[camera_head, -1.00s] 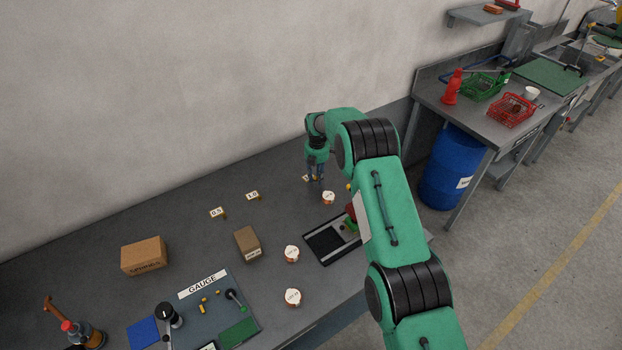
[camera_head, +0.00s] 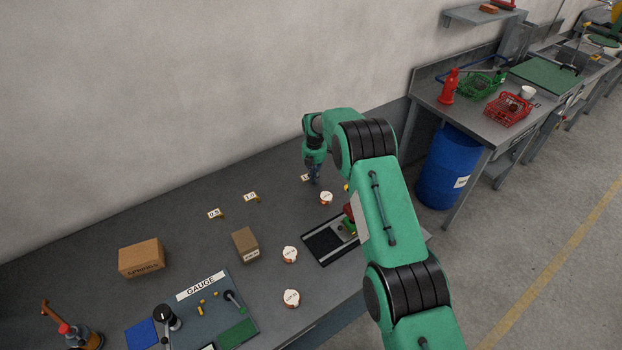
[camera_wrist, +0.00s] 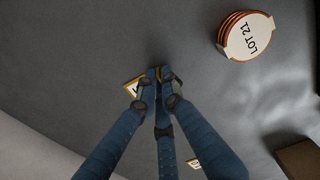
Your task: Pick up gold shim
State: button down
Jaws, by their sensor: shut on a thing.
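My gripper (camera_wrist: 158,76) points down at the grey bench top, its blue fingers drawn together at the tips. A small sliver of the gold shim (camera_wrist: 158,72) shows between the fingertips; the rest is hidden by them. A white label card with a gold edge (camera_wrist: 133,87) stands right beside the fingertips, its text partly covered. In the head view my gripper (camera_head: 314,180) is low over the back right of the bench, next to the card (camera_head: 305,177). The shim cannot be made out there.
A copper coil marked LOT 21 (camera_wrist: 246,36) sits close by, also visible in the head view (camera_head: 326,198). Two more label cards, 1.0 (camera_head: 250,197) and 0.5 (camera_head: 214,214), stand to the left. A black tray (camera_head: 326,243) lies in front. A brown box (camera_head: 246,244) stands left of it.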

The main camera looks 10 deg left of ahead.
jog(key=shift+r, duration=0.1)
jog(key=shift+r, duration=1.6)
jog(key=shift+s+d+r, duration=0.1)
jog(key=shift+s, duration=0.15)
jog(key=s+d, duration=0.2)
jog(key=s, duration=0.2)
jog(key=s+d+r, duration=0.1)
jog(key=s+d, duration=0.1)
jog(key=s, duration=0.3)
jog(key=s+d, duration=0.2)
jog(key=s, duration=0.3)
jog(key=shift+s+r, duration=0.1)
jog(key=shift+r, duration=0.05)
jog(key=shift+a, duration=0.1)
jog(key=s+a, duration=0.2)
jog(key=a, duration=0.1)
jog(key=s+a+p, duration=0.1)
jog(key=s+a, duration=0.1)
jog(key=a, duration=0.2)
jog(key=s+a, duration=0.3)
jog(key=a, duration=0.1)
jog(key=shift+s+r+p, duration=0.1)
jog(key=shift+r+p, duration=0.05)
jog(key=shift+p, duration=0.25)
